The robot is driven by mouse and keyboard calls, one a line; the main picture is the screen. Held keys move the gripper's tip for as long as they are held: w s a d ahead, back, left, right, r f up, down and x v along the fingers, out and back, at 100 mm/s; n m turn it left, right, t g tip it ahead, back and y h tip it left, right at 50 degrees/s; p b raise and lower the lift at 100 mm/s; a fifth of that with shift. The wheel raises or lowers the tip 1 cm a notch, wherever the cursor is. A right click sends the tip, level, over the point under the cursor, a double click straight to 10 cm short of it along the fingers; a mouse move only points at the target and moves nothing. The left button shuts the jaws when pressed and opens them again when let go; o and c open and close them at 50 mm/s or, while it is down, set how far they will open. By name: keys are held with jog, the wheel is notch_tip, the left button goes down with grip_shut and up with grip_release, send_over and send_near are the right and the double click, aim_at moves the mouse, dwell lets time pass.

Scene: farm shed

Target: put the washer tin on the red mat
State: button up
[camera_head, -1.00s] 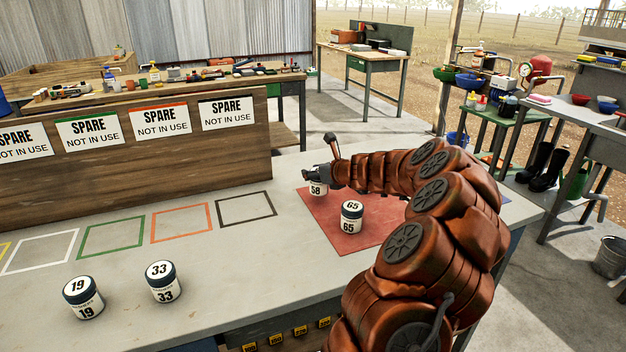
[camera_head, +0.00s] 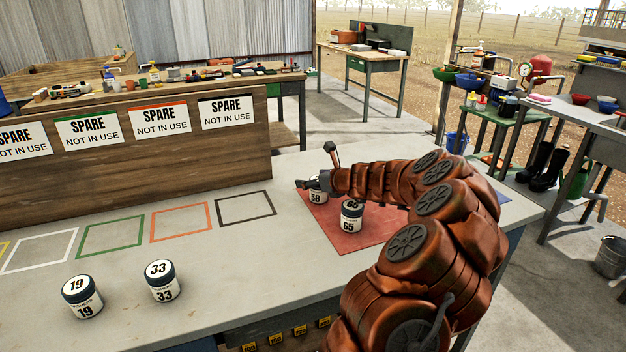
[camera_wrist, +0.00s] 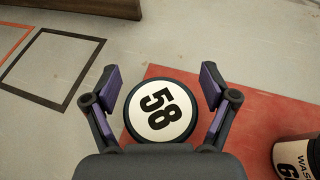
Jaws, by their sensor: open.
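The tin numbered 58 (camera_head: 317,198) stands at the far left corner of the red mat (camera_head: 358,236). Its white lid with a dark rim (camera_wrist: 160,112) shows between my fingers in the wrist view. My gripper (camera_head: 312,184) is open around the top of this tin, with a finger apart on each side. A tin numbered 65 (camera_head: 351,217) stands on the mat, nearer and to the right; its side label, partly cut off in the wrist view (camera_wrist: 299,158), begins "WAS". The side label of tin 58 is not readable.
Tins 19 (camera_head: 82,298) and 33 (camera_head: 162,282) stand at the bench's front left. Coloured outlined squares, such as the black one (camera_head: 247,209), lie empty before a wooden board (camera_head: 140,170) with SPARE signs. My arm covers the mat's right part.

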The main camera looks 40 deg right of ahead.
jog(key=shift+s+r, duration=0.3)
jog(key=shift+s, duration=0.1)
jog(key=v, duration=1.1)
